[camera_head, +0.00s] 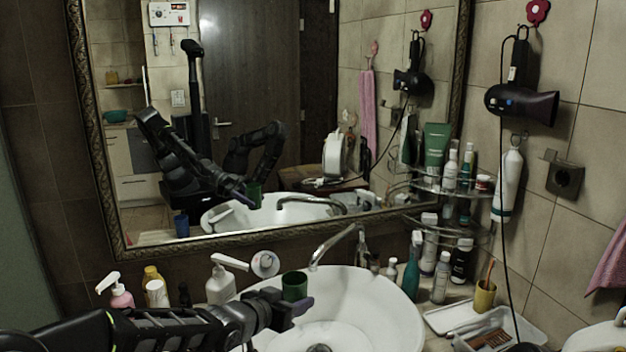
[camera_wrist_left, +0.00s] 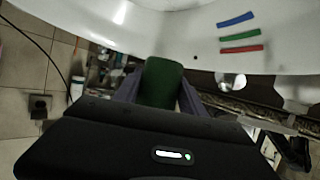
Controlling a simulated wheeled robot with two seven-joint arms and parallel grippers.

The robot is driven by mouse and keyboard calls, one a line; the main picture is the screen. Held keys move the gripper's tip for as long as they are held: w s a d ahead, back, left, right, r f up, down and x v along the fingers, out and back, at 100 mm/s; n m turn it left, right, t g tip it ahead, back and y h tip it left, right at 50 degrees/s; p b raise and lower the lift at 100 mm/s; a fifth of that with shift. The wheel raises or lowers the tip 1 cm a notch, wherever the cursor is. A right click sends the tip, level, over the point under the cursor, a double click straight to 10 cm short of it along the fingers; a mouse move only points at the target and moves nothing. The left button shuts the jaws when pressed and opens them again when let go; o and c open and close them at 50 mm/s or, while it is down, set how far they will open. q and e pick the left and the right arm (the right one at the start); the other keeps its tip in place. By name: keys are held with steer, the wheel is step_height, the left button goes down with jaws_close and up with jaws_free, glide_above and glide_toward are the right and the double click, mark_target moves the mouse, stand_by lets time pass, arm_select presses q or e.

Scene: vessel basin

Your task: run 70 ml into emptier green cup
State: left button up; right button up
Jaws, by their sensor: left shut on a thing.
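A green cup (camera_head: 294,285) is held upright over the left part of the white basin (camera_head: 385,295). My left gripper (camera_head: 291,300) is shut on it. In the left wrist view the cup (camera_wrist_left: 162,82) sits between the two fingers, and its inside is not shown. The chrome faucet (camera_head: 335,242) arches over the basin, its spout end to the right of the cup and a little higher. No water stream shows. I see no second green cup apart from a reflection in the mirror. My right gripper is not directly in view.
Several bottles (camera_head: 441,276) crowd the right rim, near a yellow cup (camera_head: 484,297) and a tray (camera_head: 490,332). The mirror (camera_head: 270,110) hangs behind.

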arm_select(q)
steer(key=s+a+n+y+p, duration=0.1)
steer(key=s+a+n+y, duration=0.1)
steer(key=a, duration=0.3)
steer(key=s+a+f+n+t+y+p, duration=0.1)
steer(key=s+a+n+y+p, duration=0.1)
steer(key=a, duration=0.3)
steer(key=s+a+n+t+y+p, duration=0.1)
steer(key=s+a+n+y, duration=0.1)
steer(key=s+a+y, duration=0.1)
steer(key=shift+s+a+f, duration=0.1)
steer(key=shift+s+a, duration=0.15)
steer(key=shift+a, duration=0.4)
steer(key=shift+s+a+f, duration=0.1)
steer(key=shift+s+a, duration=0.15)
steer(key=shift+a, duration=0.4)
arm_select(e)
steer(key=r, duration=0.4)
steer(key=shift+s+d+r, duration=0.2)
steer(key=shift+s+r, duration=0.05)
steer(key=shift+r, duration=0.05)
